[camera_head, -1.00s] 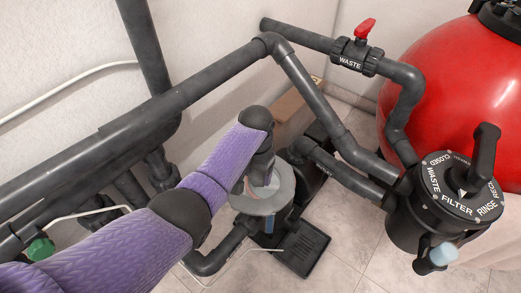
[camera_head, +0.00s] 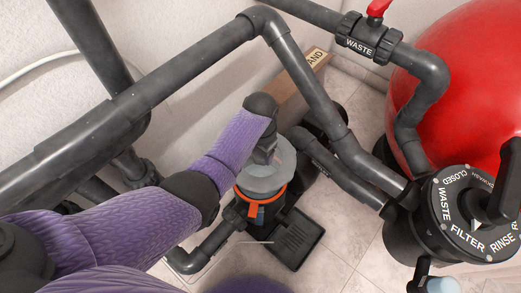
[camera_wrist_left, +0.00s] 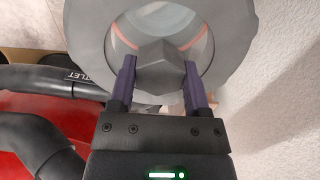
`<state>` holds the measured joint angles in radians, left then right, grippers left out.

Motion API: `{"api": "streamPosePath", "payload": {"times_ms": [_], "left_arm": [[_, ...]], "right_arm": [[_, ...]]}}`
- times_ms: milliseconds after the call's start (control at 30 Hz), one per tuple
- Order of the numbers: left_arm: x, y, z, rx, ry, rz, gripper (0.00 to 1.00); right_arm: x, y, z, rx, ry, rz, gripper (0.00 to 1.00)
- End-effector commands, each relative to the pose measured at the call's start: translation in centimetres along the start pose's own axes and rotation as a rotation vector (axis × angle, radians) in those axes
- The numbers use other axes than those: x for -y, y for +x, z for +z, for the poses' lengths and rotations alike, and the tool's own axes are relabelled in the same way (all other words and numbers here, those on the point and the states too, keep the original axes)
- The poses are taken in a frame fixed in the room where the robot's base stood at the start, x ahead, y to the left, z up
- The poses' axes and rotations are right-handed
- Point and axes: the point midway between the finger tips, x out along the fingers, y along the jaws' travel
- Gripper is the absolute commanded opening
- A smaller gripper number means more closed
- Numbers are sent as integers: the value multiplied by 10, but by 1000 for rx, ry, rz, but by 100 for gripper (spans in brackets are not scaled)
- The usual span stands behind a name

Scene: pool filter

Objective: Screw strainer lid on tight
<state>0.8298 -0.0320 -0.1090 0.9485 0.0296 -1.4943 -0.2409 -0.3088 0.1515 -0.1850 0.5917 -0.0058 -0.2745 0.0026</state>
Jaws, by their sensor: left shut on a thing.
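The strainer lid (camera_head: 284,172) is a grey round disc with a clear window and a raised grip in its middle. It sits over the pump's strainer pot (camera_head: 262,214), with an orange ring (camera_head: 243,194) showing just under its edge. I cannot tell whether the lid is fully seated. My left gripper (camera_head: 266,160) comes down from above onto the lid. In the left wrist view, its fingers are shut on the lid's grip (camera_wrist_left: 164,66), one on each side, and the lid's grey rim (camera_wrist_left: 88,35) surrounds it. My right gripper is out of view.
Dark pipes run over and beside the pump (camera_head: 295,238). A multiport valve (camera_head: 465,215) and a red filter tank (camera_head: 465,85) stand at the right. A cardboard box (camera_head: 300,80) is behind the pump. Tiled floor (camera_head: 345,255) lies open between pump and valve.

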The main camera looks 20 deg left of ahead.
Motion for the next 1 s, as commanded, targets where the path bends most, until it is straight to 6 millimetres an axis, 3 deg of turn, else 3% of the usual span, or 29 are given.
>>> {"api": "streamPosePath", "payload": {"times_ms": [267,600,700,1000], "left_arm": [[0,-1,5,10,1,-7,0],[0,51,5,15,1,-4,0],[0,59,5,12,1,-5,0],[0,58,4,8,1,-6,0]], "right_arm": [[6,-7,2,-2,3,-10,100],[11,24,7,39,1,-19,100],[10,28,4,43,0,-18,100],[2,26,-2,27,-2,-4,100]]}}
